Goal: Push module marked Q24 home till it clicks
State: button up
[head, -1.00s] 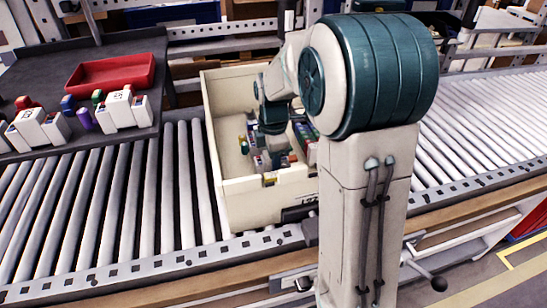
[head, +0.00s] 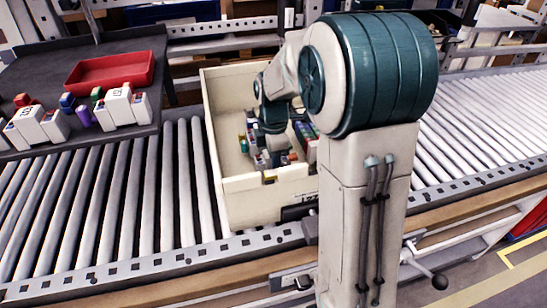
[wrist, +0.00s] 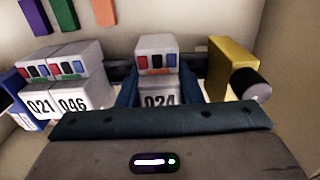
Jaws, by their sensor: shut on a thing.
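The white module (wrist: 155,47), its label reading 024 or Q24, stands upright in the middle of the wrist view, with red, blue and dark patches on its sloped face. My gripper (wrist: 157,88) is shut on it, one blue finger against each side. The gripper body hides the module's lower part and the seat under it. A dark rail shows behind it. Whether the module sits fully down cannot be told. In the head view my gripper (head: 272,143) is down inside the cream bin (head: 235,205), and my arm hides much of that spot.
White modules marked 021 (wrist: 38,75) and 046 (wrist: 82,72) stand to the left, with a gap. A yellow block (wrist: 228,62) with a black cylinder (wrist: 250,84) stands close on the right. A dark table (head: 30,80) with a red tray (head: 110,72) and more modules is outside the bin.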

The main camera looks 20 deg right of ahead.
jog(key=shift+f, duration=0.2)
dwell(0.5)
jog(key=o, duration=1.2)
jog(key=shift+c, duration=0.2)
notch_tip(320, 180, up, 14)
jog(key=p, duration=0.2)
jog(key=shift+f, duration=0.1)
notch_tip(320, 180, up, 12)
jog(key=p, duration=1)
